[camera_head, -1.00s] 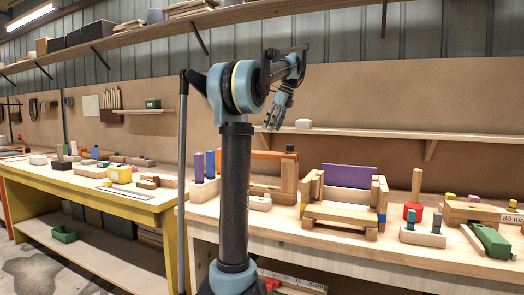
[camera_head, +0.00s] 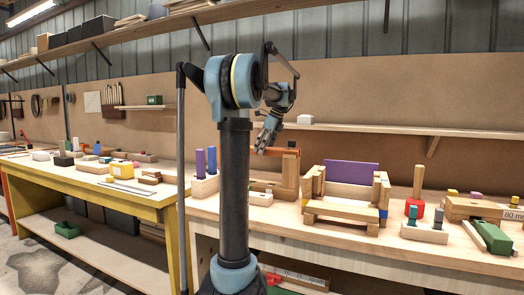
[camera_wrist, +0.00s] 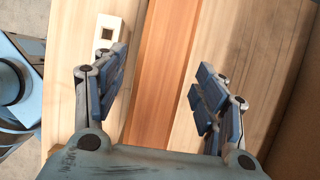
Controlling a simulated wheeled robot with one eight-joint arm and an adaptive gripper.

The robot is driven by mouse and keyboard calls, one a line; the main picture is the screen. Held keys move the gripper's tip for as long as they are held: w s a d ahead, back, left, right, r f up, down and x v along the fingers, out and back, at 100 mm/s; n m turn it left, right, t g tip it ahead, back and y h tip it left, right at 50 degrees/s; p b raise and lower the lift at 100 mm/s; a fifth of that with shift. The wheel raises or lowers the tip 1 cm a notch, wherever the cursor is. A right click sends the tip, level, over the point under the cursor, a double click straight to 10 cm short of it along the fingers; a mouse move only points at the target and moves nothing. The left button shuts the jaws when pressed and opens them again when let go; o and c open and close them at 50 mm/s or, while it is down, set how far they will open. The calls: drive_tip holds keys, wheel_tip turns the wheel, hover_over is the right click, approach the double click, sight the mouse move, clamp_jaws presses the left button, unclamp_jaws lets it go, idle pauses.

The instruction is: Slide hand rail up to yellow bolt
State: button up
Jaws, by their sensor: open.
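My gripper (camera_head: 267,138) is open and empty, pointing down near an upright wooden frame with an orange-brown bar (camera_head: 284,151) at its top. In the wrist view, my gripper (camera_wrist: 162,68) has its blue finger pads apart, on either side of a reddish-brown wooden strip (camera_wrist: 163,70) below. This may be the same bar; I cannot tell whether it is the hand rail. Contact is not visible. No yellow bolt can be picked out for certain. My arm hides part of the bench around the frame.
A wooden assembly with a purple panel (camera_head: 350,174) stands to the right. A shelf (camera_head: 370,129) runs behind.

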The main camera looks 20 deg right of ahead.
drive_tip(key=c, duration=1.4)
drive_tip(key=shift+w+a, duration=0.1)
drive_tip(key=shift+w, duration=0.05)
drive_tip(key=shift+w+a, duration=0.45)
drive_tip(key=o, duration=1.4)
